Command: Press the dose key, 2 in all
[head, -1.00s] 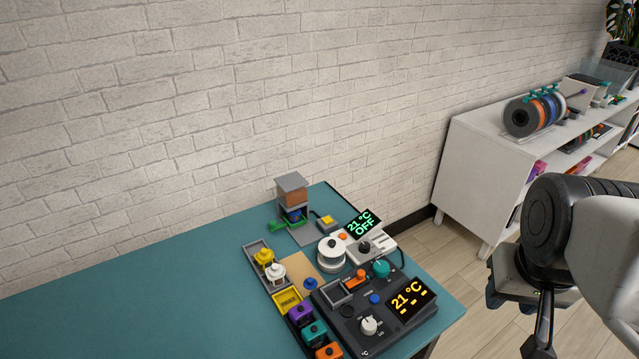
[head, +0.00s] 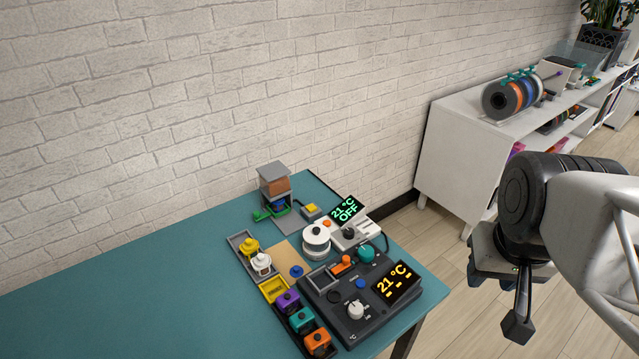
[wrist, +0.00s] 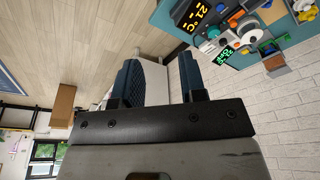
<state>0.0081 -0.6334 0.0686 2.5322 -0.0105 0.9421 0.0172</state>
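A dispenser (head: 274,187) with a grey top and a brown hopper stands at the back of the teal table. A green tray or cup with something blue sits at its foot. A yellow key (head: 311,209) on a small grey-blue block is just right of it, likely the dose key. The dispenser also shows at the upper right of the wrist view (wrist: 273,62). My gripper (wrist: 160,78) is open and empty, its two dark fingers apart. It is off the table's right side, well away from the key.
The teal table (head: 150,290) also holds a dark console (head: 340,325) reading 21 °C, a white hot plate (head: 316,240) whose display reads 21 °C OFF, and a rack of coloured blocks. A white shelf (head: 455,165) stands at right. The table's left side is clear.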

